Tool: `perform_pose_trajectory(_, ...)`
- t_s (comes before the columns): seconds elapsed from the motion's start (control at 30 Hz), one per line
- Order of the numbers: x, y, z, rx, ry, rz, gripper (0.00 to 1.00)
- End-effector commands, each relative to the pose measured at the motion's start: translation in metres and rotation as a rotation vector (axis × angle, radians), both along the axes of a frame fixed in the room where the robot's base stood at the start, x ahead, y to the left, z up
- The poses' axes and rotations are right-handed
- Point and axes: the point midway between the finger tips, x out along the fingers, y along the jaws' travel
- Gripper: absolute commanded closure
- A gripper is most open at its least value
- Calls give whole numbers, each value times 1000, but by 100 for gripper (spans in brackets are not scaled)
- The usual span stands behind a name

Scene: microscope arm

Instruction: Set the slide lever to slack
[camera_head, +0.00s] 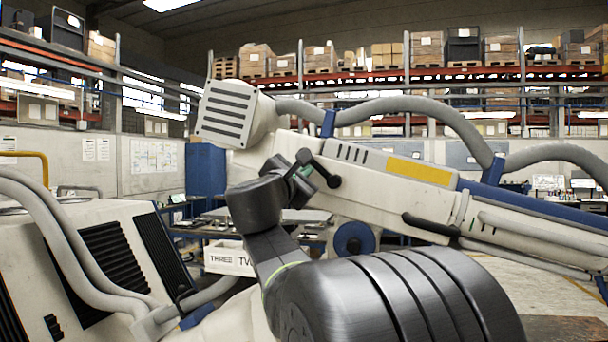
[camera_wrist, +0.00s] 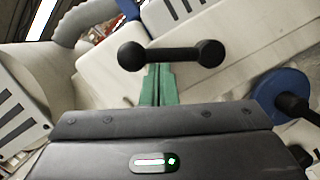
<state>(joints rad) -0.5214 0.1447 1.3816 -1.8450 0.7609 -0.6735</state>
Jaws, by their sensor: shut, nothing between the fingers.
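A black lever (camera_head: 320,169) with a round knob at each end sits on the side of the white microscope arm (camera_head: 375,195). It also shows in the wrist view (camera_wrist: 185,54), lying nearly level across the picture. No label marks it as the slide lever. My gripper (camera_head: 304,171) is right at this lever. In the wrist view its green fingers (camera_wrist: 157,82) are together and empty, with their tips just below the bar near its left knob. I cannot tell if they touch it. No slack marking is readable.
A second black handle (camera_head: 430,228) sits further right along the white arm. A blue round knob (camera_head: 354,240) is below it to the left, also in the wrist view (camera_wrist: 276,92). Grey hoses loop over the top. A white vented housing (camera_head: 110,260) stands at left.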

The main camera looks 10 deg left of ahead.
Motion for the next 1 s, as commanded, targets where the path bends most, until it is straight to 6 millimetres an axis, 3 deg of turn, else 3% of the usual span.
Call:
perform_pose_trajectory(0.57, 0, -4, 9, 139, -7, 0, 100)
perform_pose_trajectory(1.0, -1, -20, 28, 523, -21, 1, 100)
